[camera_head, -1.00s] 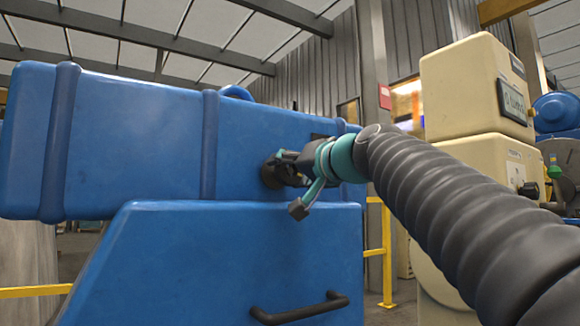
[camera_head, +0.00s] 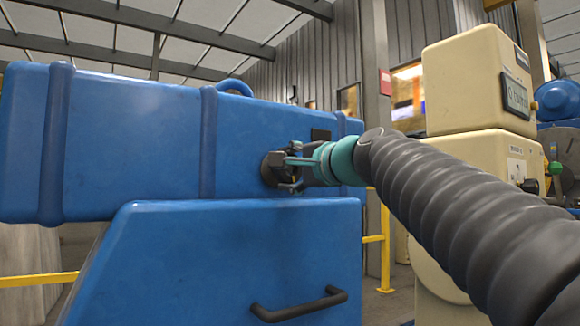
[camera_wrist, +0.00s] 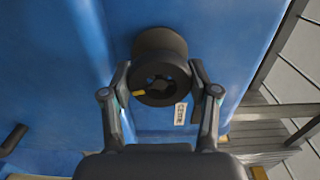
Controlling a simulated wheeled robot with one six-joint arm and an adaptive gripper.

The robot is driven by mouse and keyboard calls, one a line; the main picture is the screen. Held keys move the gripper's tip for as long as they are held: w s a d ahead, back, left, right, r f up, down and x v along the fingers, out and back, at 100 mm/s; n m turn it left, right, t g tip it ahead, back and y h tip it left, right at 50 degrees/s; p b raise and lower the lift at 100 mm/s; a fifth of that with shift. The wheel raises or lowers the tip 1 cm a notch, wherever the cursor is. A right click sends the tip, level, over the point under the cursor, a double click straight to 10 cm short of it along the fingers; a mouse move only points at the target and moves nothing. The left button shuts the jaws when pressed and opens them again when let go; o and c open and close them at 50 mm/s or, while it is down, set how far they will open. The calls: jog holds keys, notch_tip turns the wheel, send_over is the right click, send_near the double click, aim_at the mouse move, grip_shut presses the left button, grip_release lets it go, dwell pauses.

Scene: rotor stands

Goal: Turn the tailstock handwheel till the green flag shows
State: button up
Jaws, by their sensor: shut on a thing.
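A black round knob (camera_wrist: 160,66) sticks out of the side of the blue housing (camera_head: 130,140). It has a hollow dark face with a yellow mark at its lower left. In the head view the knob (camera_head: 271,169) is partly covered by my gripper (camera_head: 286,170). My gripper (camera_wrist: 158,90) has one finger on each side of the knob and is shut on it. No readable name shows the knob to be the tailstock handwheel. A small green part (camera_head: 555,168) shows at the far right, too small to tell if it is a flag.
A pale label (camera_wrist: 181,114) sits beside the knob. A black handle (camera_head: 300,305) is on the lower blue cabinet (camera_head: 200,260). Cream boxes (camera_head: 470,85) stand on the right behind my arm. Yellow rails (camera_head: 380,238) run behind.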

jog(key=m, duration=0.6)
jog(key=shift+r+m, duration=0.1)
jog(key=shift+m, duration=0.2)
jog(key=m, duration=0.6)
jog(key=shift+m, duration=0.3)
jog(key=o, duration=1.2)
jog(key=v, duration=1.2)
jog(key=shift+w, duration=0.1)
